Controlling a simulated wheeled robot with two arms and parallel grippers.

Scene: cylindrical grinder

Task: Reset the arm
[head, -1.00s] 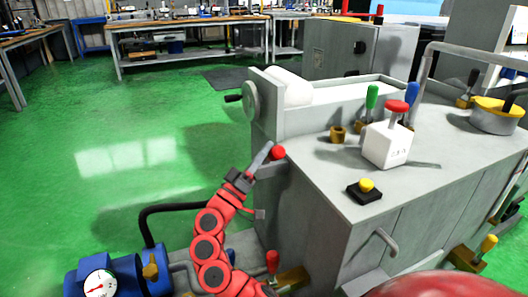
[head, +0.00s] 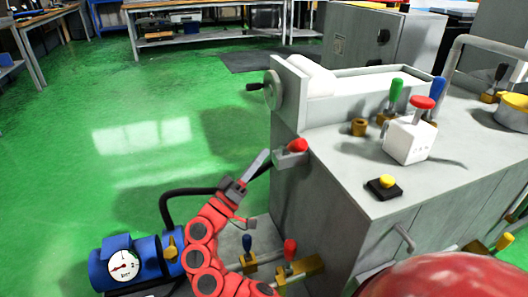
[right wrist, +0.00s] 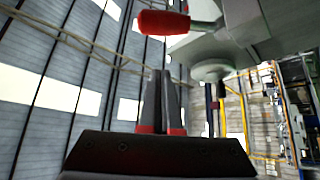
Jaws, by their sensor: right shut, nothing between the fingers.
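My right arm (head: 203,252), red with dark joints, reaches up from the bottom of the head view. Its right gripper (head: 264,155) is shut and empty, with grey fingers pointing up and right. The fingertips are just left of a red knob (head: 298,146) on a grey bracket at the grinder's near left corner, apart from it. In the right wrist view the shut fingers (right wrist: 164,90) point up, below a red knob (right wrist: 163,22) on a grey stem. My left gripper is not in view.
The grey grinder (head: 345,170) fills the right side, with a handwheel (head: 273,89), a white box with a red button (head: 408,140) and a yellow button (head: 386,182). A blue pump with a gauge (head: 122,264) and valves stand low left. Green floor (head: 130,180) is free at left.

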